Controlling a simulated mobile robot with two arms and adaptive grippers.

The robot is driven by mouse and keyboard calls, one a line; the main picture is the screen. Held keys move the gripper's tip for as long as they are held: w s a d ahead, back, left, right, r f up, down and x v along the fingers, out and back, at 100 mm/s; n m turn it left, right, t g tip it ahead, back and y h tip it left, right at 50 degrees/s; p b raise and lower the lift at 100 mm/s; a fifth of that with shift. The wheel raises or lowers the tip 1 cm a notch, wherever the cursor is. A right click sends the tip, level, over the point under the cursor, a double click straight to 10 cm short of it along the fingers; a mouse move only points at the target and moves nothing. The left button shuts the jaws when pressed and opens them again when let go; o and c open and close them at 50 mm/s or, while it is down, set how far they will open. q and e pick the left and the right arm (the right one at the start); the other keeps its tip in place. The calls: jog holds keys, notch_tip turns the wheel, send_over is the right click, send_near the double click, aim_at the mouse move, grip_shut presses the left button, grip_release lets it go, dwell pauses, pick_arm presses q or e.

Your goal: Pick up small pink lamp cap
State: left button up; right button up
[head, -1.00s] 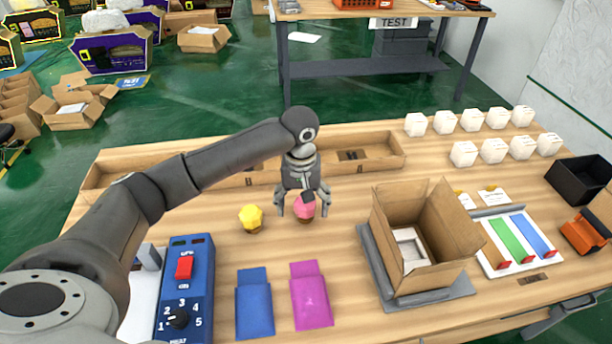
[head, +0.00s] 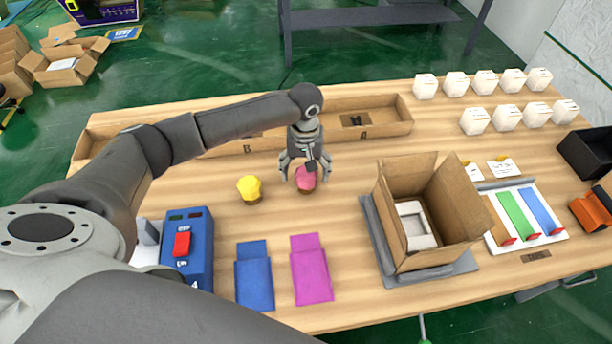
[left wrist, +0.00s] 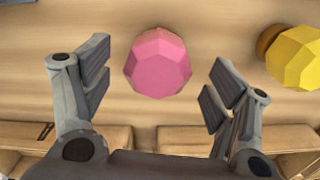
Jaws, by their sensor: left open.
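The small pink lamp cap (head: 305,179) is faceted, with a brown base, and stands on the wooden table. My left gripper (head: 305,174) is open above and around it in the head view, partly hiding it. In the left wrist view the pink cap (left wrist: 158,62) lies between and a little beyond the two open fingers (left wrist: 157,88), apart from both. A yellow cap (head: 249,189) of the same kind stands to its left in the head view, and in the left wrist view the yellow cap (left wrist: 298,58) is at the right edge. My right gripper is not in view.
Cardboard trays (head: 365,128) line the back of the table. A blue pouch (head: 255,277), a magenta pouch (head: 311,270) and a blue control box (head: 188,250) are nearer. An open cardboard box (head: 400,240) stands to the right. Several white boxes (head: 508,118) stand at the back right.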

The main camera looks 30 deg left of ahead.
pick_arm(q)
jog(key=shift+d+f, duration=0.1)
jog(key=shift+f, duration=1.3)
jog(key=c, duration=1.1)
jog(key=shift+c, duration=0.3)
jog(key=shift+r, duration=0.15)
